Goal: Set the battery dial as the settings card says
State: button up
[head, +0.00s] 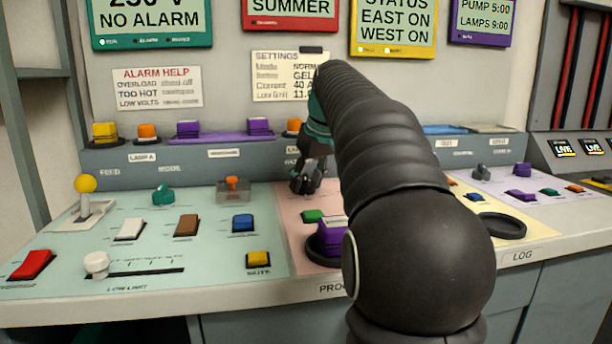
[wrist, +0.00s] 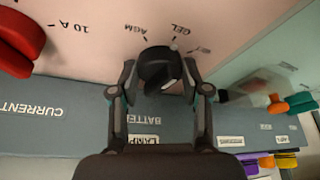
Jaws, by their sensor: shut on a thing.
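My gripper (head: 308,183) points down at the pink panel in the head view. In the wrist view my gripper (wrist: 160,78) has its fingers on both sides of the black battery dial (wrist: 156,66), shut on it. The labels AGM, GEL and a third, partly readable one lie around the dial. A pale mark at the dial's edge sits by GEL; I cannot tell for sure that it is the pointer. The settings card (head: 283,80) is on the back wall, its right side hidden by my arm. It shows GEL on its second line.
A red knob (wrist: 14,45) by a 10 A label is beside the dial in the wrist view. A teal knob (wrist: 298,103) is on the other side. A green button (head: 313,216) and a purple control (head: 331,236) lie in front of my gripper.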

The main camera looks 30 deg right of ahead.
jog(key=shift+n+y, duration=0.3)
jog(key=shift+n, duration=0.4)
jog(key=o, duration=1.1)
jog(key=shift+o, duration=0.2)
jog(key=shift+r, duration=0.1)
jog(key=v, duration=1.1)
jog(key=shift+d+r, duration=0.2)
jog(key=shift+r, duration=0.15)
jog(key=shift+s, duration=0.1)
